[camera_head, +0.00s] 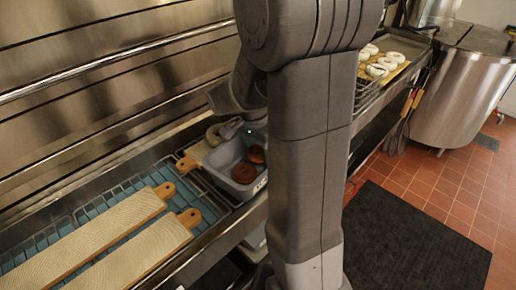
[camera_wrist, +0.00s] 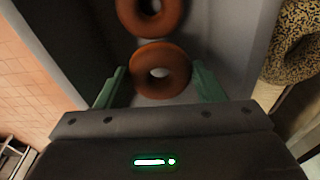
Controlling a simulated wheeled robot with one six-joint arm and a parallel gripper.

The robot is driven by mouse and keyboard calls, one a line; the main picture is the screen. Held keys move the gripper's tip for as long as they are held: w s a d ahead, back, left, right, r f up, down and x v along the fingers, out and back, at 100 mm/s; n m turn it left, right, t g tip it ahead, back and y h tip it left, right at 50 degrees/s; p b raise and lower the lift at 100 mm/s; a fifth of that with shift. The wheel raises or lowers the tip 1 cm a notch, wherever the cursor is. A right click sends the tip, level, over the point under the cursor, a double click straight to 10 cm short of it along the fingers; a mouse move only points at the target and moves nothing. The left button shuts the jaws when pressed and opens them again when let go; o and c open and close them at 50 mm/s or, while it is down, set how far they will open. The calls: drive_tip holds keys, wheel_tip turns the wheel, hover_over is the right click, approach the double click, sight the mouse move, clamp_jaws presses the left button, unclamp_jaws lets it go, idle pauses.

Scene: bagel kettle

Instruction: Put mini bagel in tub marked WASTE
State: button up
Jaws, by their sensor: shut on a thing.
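My gripper (camera_wrist: 160,68) has its green fingers on either side of a brown mini bagel (camera_wrist: 181,70), shut on it. A second brown bagel (camera_wrist: 129,14) lies just beyond it in the wrist view. In the head view, the grey tub (camera_head: 222,158) holds both brown bagels: the gripped one (camera_head: 256,155) at the back and the other (camera_head: 244,173) nearer the front. My arm hides part of the tub's right side and most of the gripper. A pale mark is on the tub's front, too small to read. I cannot tell whether the gripped bagel touches the tub floor.
A seeded ring (camera_wrist: 292,62) lies beside the tub, over a pale board. Two long wooden boards (camera_head: 95,238) lie on the wire rack at the left. White-topped bagels (camera_head: 377,70) stand behind my arm at the right. A steel kettle (camera_head: 460,95) stands on the tiled floor.

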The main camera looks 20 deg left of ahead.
sight(255, 154)
drive_tip(key=shift+f+b, duration=0.45)
drive_tip(key=shift+f, duration=0.15)
drive_tip(key=o, duration=1)
drive_tip(key=shift+c, duration=0.2)
drive_tip(key=shift+r, duration=0.1)
drive_tip(key=shift+r+p, duration=0.5)
wheel_tip(255, 154, up, 12)
drive_tip(key=s, duration=0.1)
drive_tip(key=shift+s+a, duration=0.2)
drive_tip(key=shift+a, duration=0.05)
